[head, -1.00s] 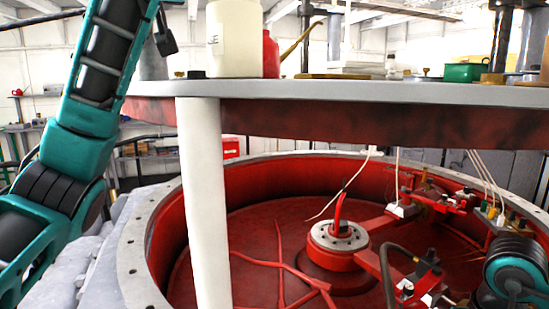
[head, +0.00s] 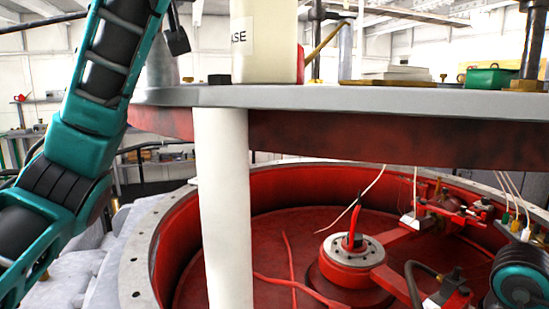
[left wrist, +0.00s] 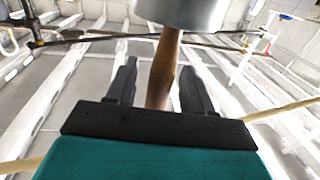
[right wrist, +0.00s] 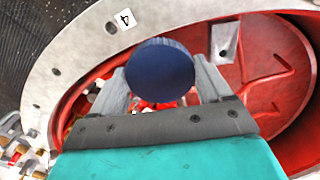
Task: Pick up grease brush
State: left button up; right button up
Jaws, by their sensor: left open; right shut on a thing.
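A brown wooden handle (left wrist: 165,75), likely the grease brush's, stands between the fingers of my open left gripper (left wrist: 158,85) in the left wrist view. Its top end meets a grey metal cylinder (left wrist: 182,12), cut off by the frame edge. I cannot tell whether the fingers touch the handle. In the head view my left arm rises at the left and its gripper is mostly out of frame. My right gripper (right wrist: 162,90) is shut on a dark blue round thing (right wrist: 160,70) in the right wrist view.
A grey-topped table (head: 400,100) on a white post (head: 222,200) crosses the head view. A cream canister (head: 270,45) marked "ASE", a grey metal vessel (head: 163,65) and a green box (head: 490,78) stand on it. A red round basin (head: 290,175) with machinery lies below.

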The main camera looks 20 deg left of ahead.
pick_arm(q)
jog(key=shift+s, duration=0.1)
jog(key=shift+c, duration=0.7)
grip_shut()
jog(key=shift+r, duration=0.2)
